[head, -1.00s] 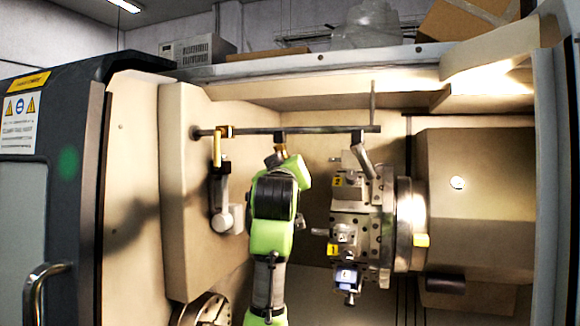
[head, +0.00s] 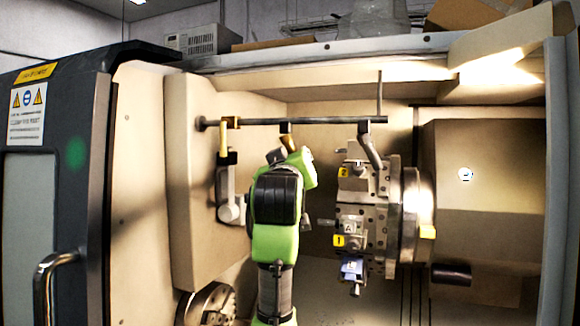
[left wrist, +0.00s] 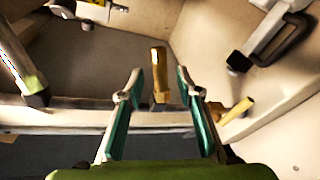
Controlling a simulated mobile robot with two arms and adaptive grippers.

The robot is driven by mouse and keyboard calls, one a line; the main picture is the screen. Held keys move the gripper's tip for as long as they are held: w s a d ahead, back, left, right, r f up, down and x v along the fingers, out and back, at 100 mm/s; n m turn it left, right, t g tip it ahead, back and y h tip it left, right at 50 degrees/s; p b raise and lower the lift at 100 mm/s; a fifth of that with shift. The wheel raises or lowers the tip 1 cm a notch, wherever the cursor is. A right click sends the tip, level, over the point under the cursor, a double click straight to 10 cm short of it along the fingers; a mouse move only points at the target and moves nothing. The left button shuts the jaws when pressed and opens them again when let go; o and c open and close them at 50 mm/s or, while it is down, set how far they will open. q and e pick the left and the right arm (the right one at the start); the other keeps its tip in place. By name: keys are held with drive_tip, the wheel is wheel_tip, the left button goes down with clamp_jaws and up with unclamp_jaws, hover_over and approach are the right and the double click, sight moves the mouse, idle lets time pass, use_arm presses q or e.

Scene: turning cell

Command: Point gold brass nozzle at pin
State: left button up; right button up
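The gold brass nozzle (left wrist: 158,75) shows in the left wrist view, standing out from the dark bar between my two fingertips in the picture, with a gap on each side. In the head view its gold part (head: 284,143) hangs under the middle of the bar (head: 325,121), mostly hidden by my gripper. My left gripper (left wrist: 159,72) is open with teal-lined fingers. In the head view it (head: 288,157) is up at the bar. A thin upright rod (head: 380,92), possibly the pin, stands at the bar's right end. My right gripper is in neither view.
A chuck (head: 207,305) is low at left. The cell walls are close on both sides.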

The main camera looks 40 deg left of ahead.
use_arm(q)
drive_tip(key=v, duration=0.7)
drive_tip(key=shift+s+d, duration=0.1)
drive_tip(key=shift+d, duration=0.05)
